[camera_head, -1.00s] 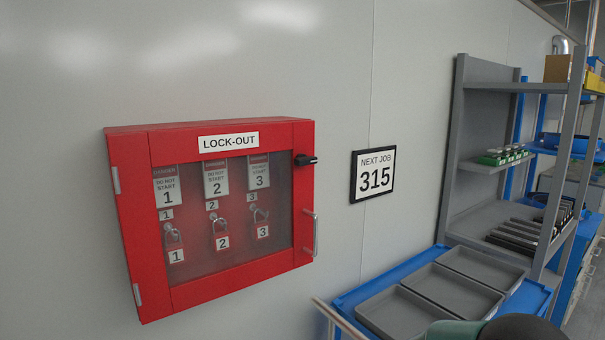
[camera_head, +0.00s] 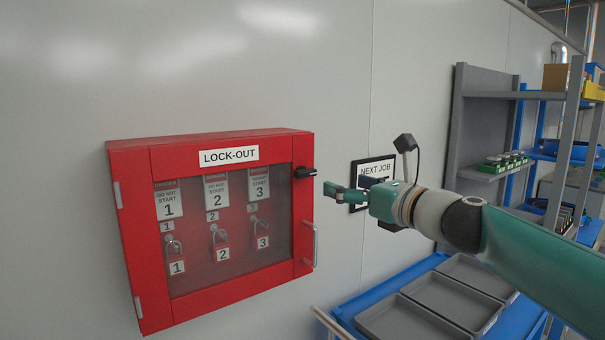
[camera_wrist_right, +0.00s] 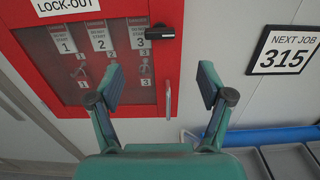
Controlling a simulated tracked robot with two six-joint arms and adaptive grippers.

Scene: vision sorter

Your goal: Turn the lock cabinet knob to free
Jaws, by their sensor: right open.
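The red lock-out cabinet (camera_head: 218,222) hangs on the wall with its clear-windowed door closed. Its black knob (camera_head: 305,172) sits at the upper right of the door frame, with its handle lying roughly horizontal. The knob also shows in the right wrist view (camera_wrist_right: 161,31), beyond the fingertips. My right gripper (camera_head: 335,192) is just right of the knob, slightly lower and apart from it. In the right wrist view its two fingers (camera_wrist_right: 160,88) are spread with nothing between them. My left gripper is out of view.
A door handle (camera_head: 314,243) sticks out below the knob. Inside hang several tags and padlocks (camera_head: 221,243). A "NEXT JOB" sign (camera_head: 378,169) is on the wall behind my right gripper. Grey trays (camera_head: 432,300) on a blue bench and a shelf rack (camera_head: 490,140) stand at right.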

